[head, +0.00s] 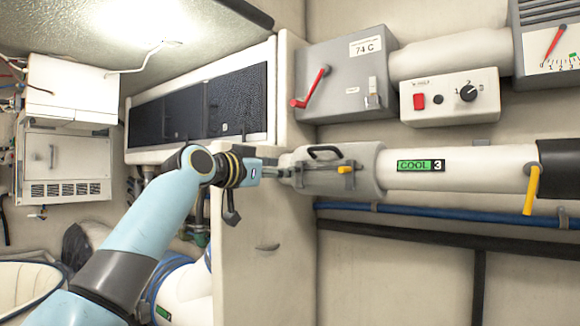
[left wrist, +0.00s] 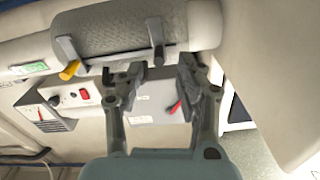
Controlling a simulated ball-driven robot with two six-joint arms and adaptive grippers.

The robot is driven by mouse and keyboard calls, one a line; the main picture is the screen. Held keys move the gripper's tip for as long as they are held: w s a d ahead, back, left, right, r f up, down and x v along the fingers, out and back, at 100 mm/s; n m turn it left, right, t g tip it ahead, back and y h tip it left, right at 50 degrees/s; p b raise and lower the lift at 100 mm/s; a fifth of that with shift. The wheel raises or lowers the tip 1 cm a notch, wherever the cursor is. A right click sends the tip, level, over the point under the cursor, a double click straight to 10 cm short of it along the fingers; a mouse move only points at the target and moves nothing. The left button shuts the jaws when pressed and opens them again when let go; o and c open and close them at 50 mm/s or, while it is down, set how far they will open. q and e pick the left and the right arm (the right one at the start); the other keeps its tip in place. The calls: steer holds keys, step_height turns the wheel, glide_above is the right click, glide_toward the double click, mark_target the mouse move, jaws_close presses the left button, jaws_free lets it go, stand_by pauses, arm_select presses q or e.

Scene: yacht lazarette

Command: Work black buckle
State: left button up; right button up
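The black buckle (head: 324,150) is a dark curved lever on the grey-white sleeve (head: 368,168) around a wall-mounted pipe. A yellow-tipped lever (head: 346,170) sits close to its right. My left gripper (head: 282,172) is at the sleeve's left end, and its fingertips are small in the head view. In the left wrist view its two fingers (left wrist: 162,70) stand apart with nothing clamped between them. Contact cannot be told. My right gripper is not in view.
A grey box with a red lever (head: 318,86) and a white switch panel (head: 450,98) are above the pipe. A yellow handle (head: 531,190) hangs at the right. A blue hose (head: 430,218) runs below. A cream cabinet (head: 265,270) stands below the gripper.

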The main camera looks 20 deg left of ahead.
mark_target(296, 175)
arm_select(q)
steer(key=x, duration=0.3)
steer(key=shift+w+d+r+p, duration=0.15)
steer(key=shift+w+d+p, duration=0.1)
steer(key=shift+p, duration=0.1)
steer(key=shift+w, duration=0.4)
steer(key=shift+s, duration=0.1)
steer(key=shift+c, duration=0.4)
jaws_close()
